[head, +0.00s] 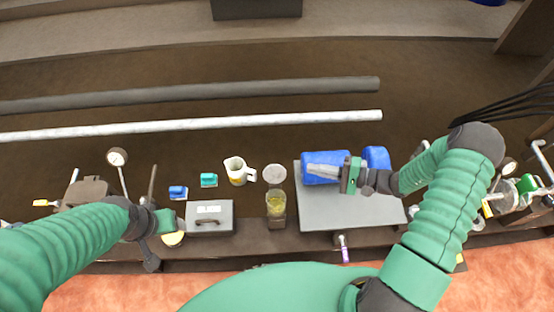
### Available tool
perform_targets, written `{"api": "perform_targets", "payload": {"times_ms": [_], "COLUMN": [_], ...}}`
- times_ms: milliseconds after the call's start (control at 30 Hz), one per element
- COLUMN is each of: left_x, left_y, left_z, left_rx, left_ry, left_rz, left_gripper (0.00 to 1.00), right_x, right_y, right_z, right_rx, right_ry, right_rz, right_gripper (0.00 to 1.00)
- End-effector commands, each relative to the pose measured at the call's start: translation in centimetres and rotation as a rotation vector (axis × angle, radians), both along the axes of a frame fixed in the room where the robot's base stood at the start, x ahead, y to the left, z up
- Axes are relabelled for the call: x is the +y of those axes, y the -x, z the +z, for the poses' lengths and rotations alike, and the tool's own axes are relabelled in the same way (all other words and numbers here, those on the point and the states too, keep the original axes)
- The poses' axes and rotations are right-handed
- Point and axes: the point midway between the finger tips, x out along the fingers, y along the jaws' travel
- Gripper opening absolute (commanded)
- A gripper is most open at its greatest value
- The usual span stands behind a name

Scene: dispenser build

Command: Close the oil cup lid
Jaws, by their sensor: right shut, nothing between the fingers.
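The oil cup (276,205) is a clear cup holding yellow-green oil, near the front edge of the bench at the middle. Its round pale lid (275,174) stands open behind the cup's mouth. My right gripper (310,168) is shut and empty, its fingers pointing left toward the lid, in front of a blue cylinder. A gap shows between its fingertips and the lid. My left gripper (178,226) is at the left, beside a grey case and far from the cup. Its fingers are too small and unclear to read.
Blue cylinders (376,157) lie on a grey plate (345,212) right of the cup. A white jug (238,170) stands left of the lid. The grey case (209,217) with a handle is left of the cup. Pipes (200,125) run along the back.

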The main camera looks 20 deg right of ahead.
Motion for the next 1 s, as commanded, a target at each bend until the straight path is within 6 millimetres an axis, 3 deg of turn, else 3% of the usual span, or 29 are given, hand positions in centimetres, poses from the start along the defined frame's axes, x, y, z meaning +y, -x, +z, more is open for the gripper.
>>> {"api": "perform_targets", "payload": {"times_ms": [167,400,600,1000], "left_x": [0.0,0.0,0.0,0.0], "left_y": [0.0,0.0,0.0,0.0], "left_z": [-0.5,-1.8,-2.4,-2.4], "left_rx": [0.000,0.000,0.000,0.000], "left_ry": [0.000,0.000,0.000,0.000], "left_rz": [0.000,0.001,0.001,0.001], "left_gripper": [0.68,0.68,0.68,0.68], "right_x": [1.3,5.4,7.8,8.4], "right_y": [-1.0,-3.5,-5.0,-5.5], "right_z": [-0.3,-1.2,-1.5,-1.4], "right_rx": [-0.009,-0.007,-0.006,-0.005], "right_ry": [-0.005,-0.004,-0.003,-0.002], "right_rz": [-0.006,-0.002,-0.004,-0.006], "right_gripper": [0.00,0.00,0.00,0.00]}}
